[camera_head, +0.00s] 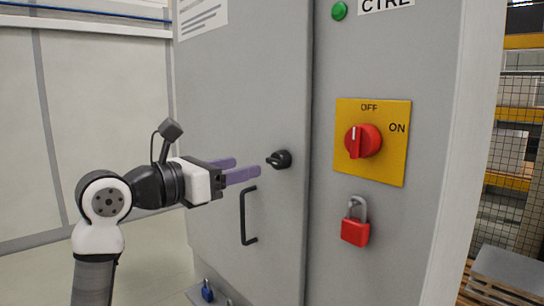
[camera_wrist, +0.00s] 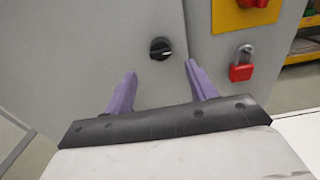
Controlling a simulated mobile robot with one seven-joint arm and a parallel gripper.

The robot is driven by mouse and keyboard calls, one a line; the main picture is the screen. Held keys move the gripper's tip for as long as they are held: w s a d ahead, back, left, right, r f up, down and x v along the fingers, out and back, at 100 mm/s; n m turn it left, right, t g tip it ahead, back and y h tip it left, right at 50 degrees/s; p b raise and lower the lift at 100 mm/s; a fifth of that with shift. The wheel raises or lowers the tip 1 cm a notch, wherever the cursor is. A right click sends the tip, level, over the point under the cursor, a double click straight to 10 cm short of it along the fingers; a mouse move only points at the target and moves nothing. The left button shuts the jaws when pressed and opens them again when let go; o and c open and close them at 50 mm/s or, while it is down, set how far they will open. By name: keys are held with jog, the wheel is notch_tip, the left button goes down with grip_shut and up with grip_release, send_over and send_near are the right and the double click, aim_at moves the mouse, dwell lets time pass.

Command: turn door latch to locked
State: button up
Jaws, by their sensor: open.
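The door latch (camera_head: 280,159) is a small black knob on the grey cabinet door (camera_head: 240,80), above a black pull handle (camera_head: 245,218). In the wrist view the latch (camera_wrist: 160,48) sits ahead of my gripper, with a light mark across its face. My gripper (camera_head: 247,168) has two purple fingers and is open and empty. In the head view its fingertips are just left of the latch. In the wrist view the fingertips (camera_wrist: 160,70) lie either side of the latch's line and slightly below it, and look apart from it.
Right of the door, a yellow plate (camera_head: 395,165) carries a red rotary switch (camera_head: 362,141) pointing near OFF. A red padlock (camera_head: 355,232) hangs below it. A green button (camera_head: 339,11) is above. A blue padlock (camera_head: 207,291) shows low down. Open floor lies left of the cabinet.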

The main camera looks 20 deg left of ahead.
aim_at(271, 160)
jog(key=p+x, duration=0.2)
jog(key=x, duration=0.6)
jog(key=shift+w+d, duration=0.2)
jog(key=shift+w, duration=0.1)
jog(key=c, duration=1)
